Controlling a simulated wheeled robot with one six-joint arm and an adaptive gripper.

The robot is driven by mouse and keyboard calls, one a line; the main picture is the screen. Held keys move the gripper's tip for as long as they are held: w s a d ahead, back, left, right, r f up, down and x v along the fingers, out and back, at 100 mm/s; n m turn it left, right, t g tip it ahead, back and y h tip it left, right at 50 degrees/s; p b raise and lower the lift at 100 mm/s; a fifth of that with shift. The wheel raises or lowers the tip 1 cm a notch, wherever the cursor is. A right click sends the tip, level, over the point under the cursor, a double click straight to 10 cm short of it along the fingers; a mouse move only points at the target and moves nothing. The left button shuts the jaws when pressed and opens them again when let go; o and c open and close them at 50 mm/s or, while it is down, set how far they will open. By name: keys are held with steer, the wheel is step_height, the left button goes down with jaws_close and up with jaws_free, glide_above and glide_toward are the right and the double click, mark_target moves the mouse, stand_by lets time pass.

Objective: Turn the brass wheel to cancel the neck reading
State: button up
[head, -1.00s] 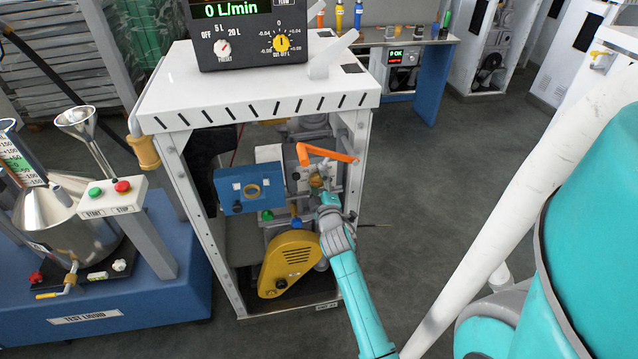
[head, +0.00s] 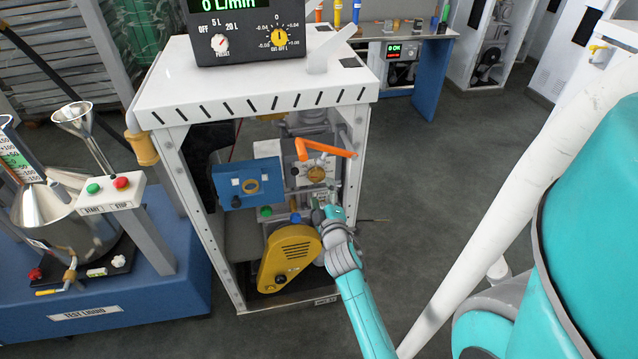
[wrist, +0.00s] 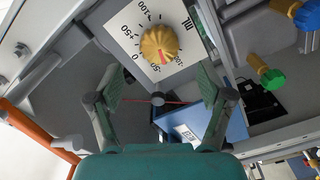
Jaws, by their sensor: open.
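The wheel also shows in the head view (head: 316,174), inside the dispenser frame. My gripper (wrist: 160,85) is open and empty, its two fingers apart and short of the wheel. In the head view my gripper (head: 322,206) is just below the wheel. The neck scale (head: 14,158) on the steel measure at the left shows green; its exact level is unclear.
An orange lever (head: 325,149) sits just above the wheel. A blue box (head: 236,187) is to its left, a yellow guard (head: 288,262) below. The white cabinet post (head: 182,200) bounds the left side. The display (head: 233,8) reads 0 L/min.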

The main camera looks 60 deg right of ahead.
steer(key=shift+v, duration=2.75)
steer(key=s+a+f+t+y, duration=0.2)
steer(key=s+a+y, duration=0.1)
steer(key=a, duration=0.8)
steer(key=s+a+f+t+y, duration=0.1)
steer(key=s+a+f+y, duration=0.2)
steer(key=a, duration=0.8)
steer(key=s+a+r+m+y, duration=0.1)
steer(key=s+a+r+y, duration=0.3)
steer(key=s+a, duration=0.2)
steer(key=s+a+r+m+y, duration=0.1)
steer(key=s+a+r+y, duration=0.2)
steer(key=s+a, duration=0.4)
steer(key=s+r, duration=0.1)
steer(key=s, duration=0.3)
steer(key=shift+a+y, duration=0.35)
steer(key=shift+y, duration=0.05)
steer(key=shift+r, duration=0.1)
